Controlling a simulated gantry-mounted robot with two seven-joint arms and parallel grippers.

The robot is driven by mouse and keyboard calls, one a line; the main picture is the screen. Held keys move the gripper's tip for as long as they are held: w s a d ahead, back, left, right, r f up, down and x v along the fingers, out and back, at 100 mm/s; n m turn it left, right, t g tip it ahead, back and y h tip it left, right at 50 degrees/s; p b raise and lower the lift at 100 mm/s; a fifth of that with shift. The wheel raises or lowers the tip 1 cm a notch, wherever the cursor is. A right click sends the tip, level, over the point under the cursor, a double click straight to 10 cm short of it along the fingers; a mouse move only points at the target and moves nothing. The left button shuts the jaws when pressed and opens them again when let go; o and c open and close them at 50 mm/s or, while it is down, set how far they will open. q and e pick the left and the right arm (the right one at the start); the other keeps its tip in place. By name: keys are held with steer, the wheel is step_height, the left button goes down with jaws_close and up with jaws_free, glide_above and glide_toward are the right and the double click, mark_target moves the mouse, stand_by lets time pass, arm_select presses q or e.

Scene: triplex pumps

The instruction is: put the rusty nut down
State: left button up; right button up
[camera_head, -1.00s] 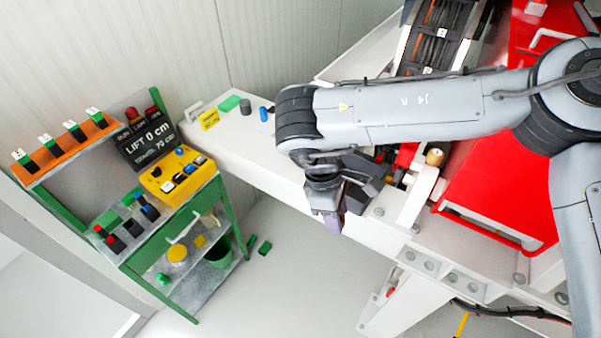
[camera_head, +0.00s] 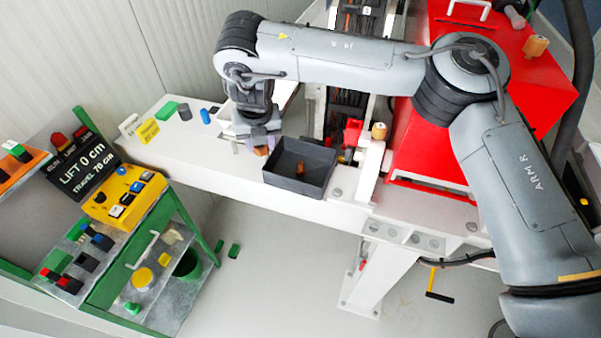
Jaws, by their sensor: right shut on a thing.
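My right gripper (camera_head: 258,144) points down over the white bench, just left of the dark grey tray (camera_head: 288,184). Its jaws are shut on a small orange-brown piece, the rusty nut (camera_head: 262,151), which shows only in part between the fingertips. The nut is low and close to the bench top; I cannot tell whether it touches it. Another small orange-brown part (camera_head: 300,169) is inside the tray. My left gripper is not in view.
On the white bench (camera_head: 180,160), left of my gripper, are a blue cylinder (camera_head: 205,116), a dark grey cylinder (camera_head: 185,112), a green block (camera_head: 166,110) and a yellow block (camera_head: 148,130). Red pump housing (camera_head: 440,150) stands to the right. The bench's front strip is bare.

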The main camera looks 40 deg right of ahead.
steer(key=w+d+f+n, duration=0.2)
steer(key=d, duration=0.2)
glide_above(305, 181)
step_height(305, 181, down, 11)
steer(key=shift+y, duration=0.3)
steer(key=f+b, duration=0.1)
steer(key=f, duration=0.1)
steer(key=s+f+b, duration=0.1)
steer(key=f, duration=0.2)
steer(key=shift+a, duration=0.1)
steer(key=shift+f+b, duration=1.3)
steer(key=shift+f, duration=1.15)
